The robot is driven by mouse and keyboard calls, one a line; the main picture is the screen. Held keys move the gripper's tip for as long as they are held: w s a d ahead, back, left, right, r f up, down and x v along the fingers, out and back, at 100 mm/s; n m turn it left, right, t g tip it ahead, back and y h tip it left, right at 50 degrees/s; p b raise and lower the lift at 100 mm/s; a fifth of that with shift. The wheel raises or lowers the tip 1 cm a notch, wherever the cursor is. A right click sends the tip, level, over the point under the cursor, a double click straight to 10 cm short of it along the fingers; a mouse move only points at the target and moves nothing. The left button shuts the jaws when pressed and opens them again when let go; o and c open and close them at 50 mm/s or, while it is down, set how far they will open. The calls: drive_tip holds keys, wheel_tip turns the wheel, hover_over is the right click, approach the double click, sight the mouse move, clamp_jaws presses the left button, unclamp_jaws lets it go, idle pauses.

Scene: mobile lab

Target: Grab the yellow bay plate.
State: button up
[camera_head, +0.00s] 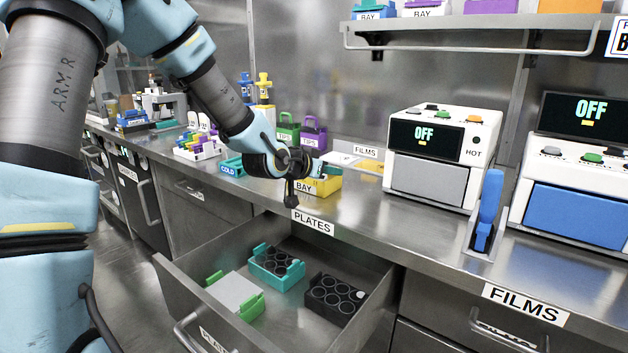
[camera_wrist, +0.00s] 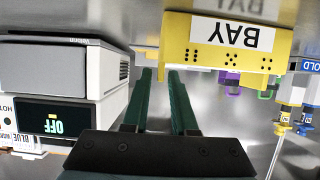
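The yellow block labelled BAY (camera_head: 325,188) sits on the steel counter near its front edge, above the open drawer. It shows upside down at the upper right of the wrist view (camera_wrist: 225,45), with dots on its labelled face. My gripper (camera_head: 292,200) hangs just in front and left of it in the head view, partly covering it. In the wrist view the two dark green fingers (camera_wrist: 160,75) stand apart with nothing between them, so my gripper is open. The block lies outside the fingers. I cannot tell whether a plate sits in it.
The PLATES drawer (camera_head: 202,305) is open below, holding a white-and-green plate (camera_head: 235,292), a teal one (camera_head: 277,266) and a black one (camera_head: 335,298). The white HOT machine (camera_head: 430,155) stands right. Green and purple TIPS boxes (camera_head: 313,135) stand behind.

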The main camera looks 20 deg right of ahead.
clamp_jaws()
idle(1.1)
